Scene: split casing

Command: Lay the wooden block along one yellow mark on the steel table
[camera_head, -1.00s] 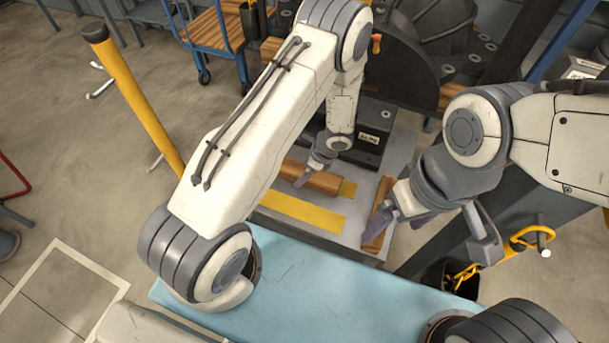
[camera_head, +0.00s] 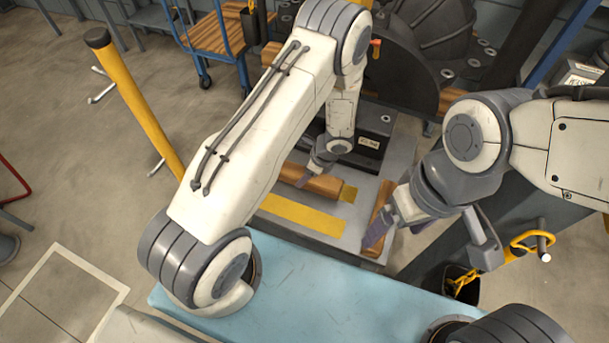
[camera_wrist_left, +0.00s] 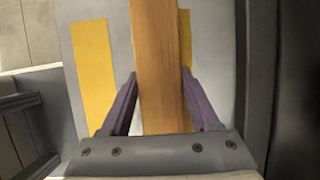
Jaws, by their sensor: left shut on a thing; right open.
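A wooden block (camera_head: 323,186) is between the fingers of my left gripper (camera_head: 308,179). The left wrist view shows the purple fingers (camera_wrist_left: 161,105) shut on the sides of the block (camera_wrist_left: 158,50). The block lies along and over one yellow mark (camera_head: 349,193), which shows past its right end and as a strip (camera_wrist_left: 186,45) beside it. I cannot tell whether it touches the steel table (camera_head: 352,222). The other yellow mark (camera_head: 300,213) is bare, nearer and roughly parallel; it shows in the wrist view (camera_wrist_left: 92,65). My right gripper (camera_head: 388,234) is open near the table's right edge.
A second wooden piece (camera_head: 381,206) lies at the table's right side, partly hidden by my right gripper. A dark machine (camera_head: 400,65) stands behind. A yellow post (camera_head: 135,100) stands left, and a light blue surface (camera_head: 290,285) lies in front.

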